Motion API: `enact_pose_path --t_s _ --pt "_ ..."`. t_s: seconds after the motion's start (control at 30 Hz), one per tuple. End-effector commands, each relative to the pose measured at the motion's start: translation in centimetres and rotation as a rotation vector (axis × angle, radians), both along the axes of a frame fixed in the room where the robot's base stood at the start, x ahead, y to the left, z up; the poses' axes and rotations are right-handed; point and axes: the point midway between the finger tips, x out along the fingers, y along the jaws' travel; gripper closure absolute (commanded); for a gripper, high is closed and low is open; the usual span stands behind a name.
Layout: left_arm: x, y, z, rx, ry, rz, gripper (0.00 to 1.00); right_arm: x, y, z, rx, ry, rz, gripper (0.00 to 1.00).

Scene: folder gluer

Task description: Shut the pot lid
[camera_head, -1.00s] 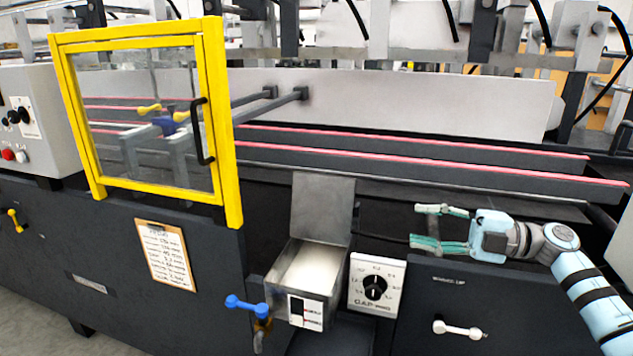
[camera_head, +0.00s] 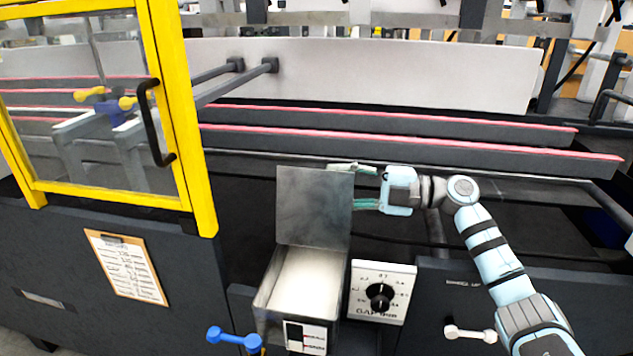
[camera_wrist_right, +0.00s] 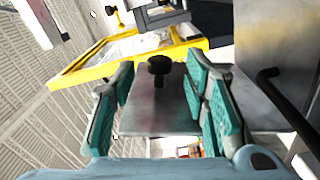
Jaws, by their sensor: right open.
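The pot (camera_head: 264,305) is an open metal box with white contents, low in the middle of the head view. Its lid (camera_head: 313,205) is a flat grey metal plate standing up, tilted back, at the pot's rear edge. My right gripper (camera_head: 356,186) is open behind the lid's upper right edge; the lid partly hides its fingers. In the right wrist view, the lid (camera_wrist_right: 160,112) shows between the spread teal fingers (camera_wrist_right: 162,100), with a black knob (camera_wrist_right: 159,67) on its outer face. I cannot tell whether the fingers touch it. My left gripper is out of view.
A gap dial panel (camera_head: 382,291) stands right of the pot. A blue-handled valve (camera_head: 234,338) is at its front left. A yellow-framed guard door (camera_head: 183,110) stands to the left. Dark rails with red strips (camera_head: 420,145) run behind the lid.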

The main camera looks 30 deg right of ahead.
Motion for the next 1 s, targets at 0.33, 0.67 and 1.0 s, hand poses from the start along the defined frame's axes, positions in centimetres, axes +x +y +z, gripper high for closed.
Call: enact_pose_path --t_s 0.33,0.67,1.0 --pt "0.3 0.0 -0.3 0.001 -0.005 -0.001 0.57 2.7 3.6 0.0 0.0 -0.001 0.003 0.58" --pt "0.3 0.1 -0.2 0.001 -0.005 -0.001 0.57 2.8 3.8 0.0 -0.001 -0.001 0.002 0.7" --pt "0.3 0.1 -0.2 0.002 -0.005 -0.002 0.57 2.8 3.7 0.0 0.0 0.0 0.002 1.0"
